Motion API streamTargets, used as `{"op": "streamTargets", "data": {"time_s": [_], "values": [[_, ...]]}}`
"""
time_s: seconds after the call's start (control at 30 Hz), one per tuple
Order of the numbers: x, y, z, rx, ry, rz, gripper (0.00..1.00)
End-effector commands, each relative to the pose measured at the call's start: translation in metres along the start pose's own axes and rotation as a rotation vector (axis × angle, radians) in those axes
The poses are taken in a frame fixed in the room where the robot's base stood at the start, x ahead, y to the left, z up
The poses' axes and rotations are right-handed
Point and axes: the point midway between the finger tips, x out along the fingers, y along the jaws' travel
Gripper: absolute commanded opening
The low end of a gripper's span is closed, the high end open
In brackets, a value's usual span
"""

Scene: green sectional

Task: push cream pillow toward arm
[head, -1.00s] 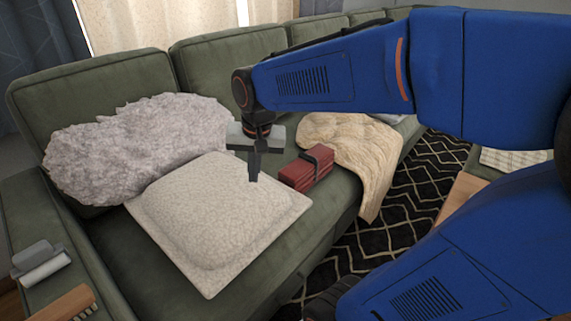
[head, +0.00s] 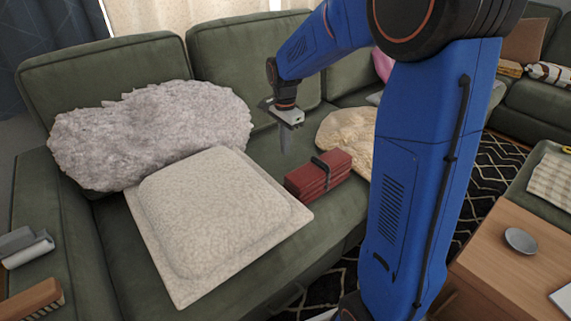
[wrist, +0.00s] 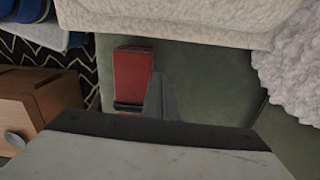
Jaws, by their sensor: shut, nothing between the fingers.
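The cream pillow (head: 225,215) lies flat on the green seat, one corner near the front edge. In the wrist view its edge (wrist: 165,22) crosses the top. The sofa's left arm (head: 62,225) is to its left, with a strip of seat between them. My gripper (head: 284,148) points down above the seat, right of the pillow's back part and behind the red strapped bundle (head: 318,175). Its fingers (wrist: 162,98) are shut and empty. It appears apart from the pillow; its exact height is unclear.
A fluffy grey pillow (head: 150,132) leans on the backrest behind the cream one. A crumpled beige throw (head: 346,135) lies to the right, partly behind my arm. A brush (head: 32,300) and a lint roller (head: 27,248) rest on the sofa arm. A wooden table (head: 500,255) stands at right.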

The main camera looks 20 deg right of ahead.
Motion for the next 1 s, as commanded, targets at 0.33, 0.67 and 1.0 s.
{"op": "streamTargets", "data": {"time_s": [0.33,0.67,1.0], "values": [[0.047,0.001,0.000,-0.001,-0.001,0.003,0.00],[0.101,0.000,0.004,-0.003,0.000,0.001,0.00],[0.098,0.000,0.038,-0.002,0.000,0.000,0.00]]}}
